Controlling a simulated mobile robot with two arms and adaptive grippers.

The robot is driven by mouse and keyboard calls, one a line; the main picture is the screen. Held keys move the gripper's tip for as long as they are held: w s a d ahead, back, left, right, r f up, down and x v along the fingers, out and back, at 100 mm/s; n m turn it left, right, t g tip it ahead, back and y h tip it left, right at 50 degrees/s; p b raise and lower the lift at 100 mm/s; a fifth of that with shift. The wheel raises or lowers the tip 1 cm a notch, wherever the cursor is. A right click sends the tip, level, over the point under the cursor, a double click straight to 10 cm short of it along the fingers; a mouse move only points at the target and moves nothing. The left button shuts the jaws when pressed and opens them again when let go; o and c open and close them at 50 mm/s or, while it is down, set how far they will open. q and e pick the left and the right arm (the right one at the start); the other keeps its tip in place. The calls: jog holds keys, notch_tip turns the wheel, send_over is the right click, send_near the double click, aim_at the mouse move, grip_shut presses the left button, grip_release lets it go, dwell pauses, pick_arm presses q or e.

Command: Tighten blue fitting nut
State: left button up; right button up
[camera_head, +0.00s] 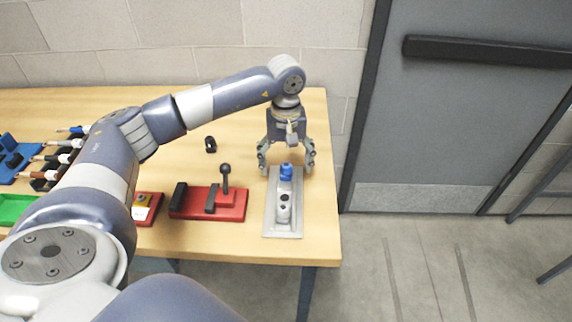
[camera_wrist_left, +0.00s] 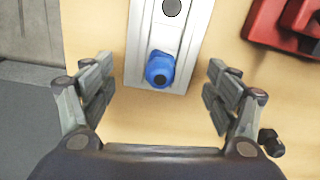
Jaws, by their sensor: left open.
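The blue fitting nut (camera_head: 286,172) sits at the far end of a grey fitting body on a metal plate (camera_head: 270,228) near the table's right end. In the left wrist view the blue nut (camera_wrist_left: 160,69) shows from above, with a dark round centre. My left gripper (camera_head: 287,172) is open above the far end of the plate. Its fingers (camera_wrist_left: 162,95) stand on either side of the nut, with a gap on both sides and no contact visible. My right gripper is in neither view.
A red fixture (camera_head: 230,203) with a black-knobbed lever stands left of the plate. A small black ring-like part (camera_head: 210,145) lies farther back. A green tray (camera_head: 14,209) and screwdriver-like tools (camera_head: 52,158) are at the left. The table's right edge is close to the plate.

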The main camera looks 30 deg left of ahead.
aim_at(286, 164)
pick_arm(q)
jog(key=shift+r, duration=0.15)
jog(key=shift+r+p, duration=2.15)
jog(key=shift+r, duration=1.25)
